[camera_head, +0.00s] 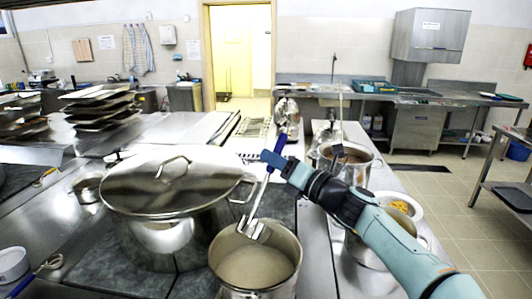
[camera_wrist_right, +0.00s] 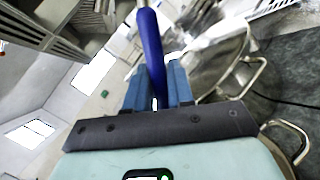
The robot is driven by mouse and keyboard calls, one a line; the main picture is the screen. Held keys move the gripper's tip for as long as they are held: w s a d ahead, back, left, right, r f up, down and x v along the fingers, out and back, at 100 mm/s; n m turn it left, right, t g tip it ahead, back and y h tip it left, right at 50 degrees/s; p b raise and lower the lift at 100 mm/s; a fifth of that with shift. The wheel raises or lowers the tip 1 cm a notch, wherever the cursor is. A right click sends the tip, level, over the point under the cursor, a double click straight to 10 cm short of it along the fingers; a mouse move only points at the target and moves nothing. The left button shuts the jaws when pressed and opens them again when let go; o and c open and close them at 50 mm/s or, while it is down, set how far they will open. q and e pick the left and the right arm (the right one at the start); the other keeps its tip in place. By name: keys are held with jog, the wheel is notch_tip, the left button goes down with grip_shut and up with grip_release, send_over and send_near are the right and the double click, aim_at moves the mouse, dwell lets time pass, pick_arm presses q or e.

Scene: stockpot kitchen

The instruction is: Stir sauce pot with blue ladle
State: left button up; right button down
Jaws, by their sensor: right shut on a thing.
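My right gripper (camera_head: 272,160) is shut on the blue handle of the ladle (camera_head: 267,184), above the sauce pot. In the right wrist view the blue handle (camera_wrist_right: 150,45) runs between the two blue fingers of the right gripper (camera_wrist_right: 157,85). The ladle slants down, and its metal end is inside the mouth of the sauce pot (camera_head: 254,292), near the back rim. Pale sauce (camera_head: 253,267) fills the pot; I cannot tell how deep the metal end sits in it. My left gripper is not in view.
A large lidded stockpot (camera_head: 165,238) stands close left of the sauce pot. Another pot (camera_head: 345,155) and a white bowl with yellow food (camera_head: 412,210) are to the right, near my right arm. A second blue-handled utensil (camera_head: 38,271) lies at the lower left.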

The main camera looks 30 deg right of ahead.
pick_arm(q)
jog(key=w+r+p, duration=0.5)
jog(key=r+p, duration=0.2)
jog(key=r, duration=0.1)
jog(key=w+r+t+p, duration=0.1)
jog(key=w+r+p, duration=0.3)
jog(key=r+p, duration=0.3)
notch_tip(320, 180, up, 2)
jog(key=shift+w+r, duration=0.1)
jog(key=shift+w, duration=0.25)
pick_arm(e)
jog(key=w+d+f+m+h, duration=0.1)
jog(key=w+d+f+m, duration=0.1)
jog(key=d+f+m, duration=0.4)
jog(key=w+d+f+m+g, duration=0.1)
jog(key=w+d+f+m, duration=0.1)
jog(key=d+f+m, duration=0.4)
jog(key=shift+w+g+h, duration=0.3)
jog(key=shift+h, duration=0.1)
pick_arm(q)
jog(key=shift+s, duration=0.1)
pick_arm(e)
jog(key=shift+f+m, duration=0.1)
jog(key=shift+m, duration=0.2)
jog(key=shift+f, duration=0.1)
notch_tip(320, 180, down, 9)
jog(key=m+g, duration=0.1)
jog(key=m, duration=0.4)
jog(key=shift+d, duration=0.2)
